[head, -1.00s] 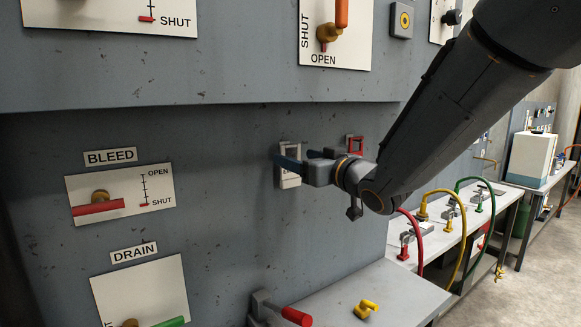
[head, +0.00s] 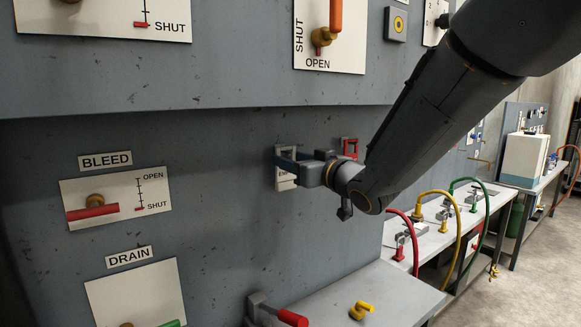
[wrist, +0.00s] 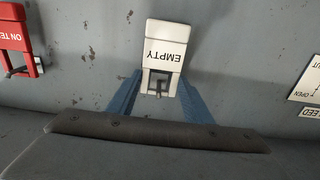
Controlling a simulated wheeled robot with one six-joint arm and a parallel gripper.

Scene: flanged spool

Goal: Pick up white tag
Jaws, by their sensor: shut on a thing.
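The white tag (wrist: 166,50), marked EMPTY, appears upside down in the wrist view. Its open loop end has a small peg (wrist: 157,90) showing in it, so the tag still hangs at the panel. My gripper (wrist: 160,84) has its blue fingers on either side of the tag's loop end, shut on it. In the head view the white tag (head: 286,183) hangs on the grey panel, partly hidden behind my gripper (head: 286,163).
A red tag (wrist: 14,40) hangs beside it and also shows in the head view (head: 349,148). BLEED and DRAIN valve plates are on the panel's left. Below is a grey shelf (head: 335,302) with a yellow item (head: 361,311).

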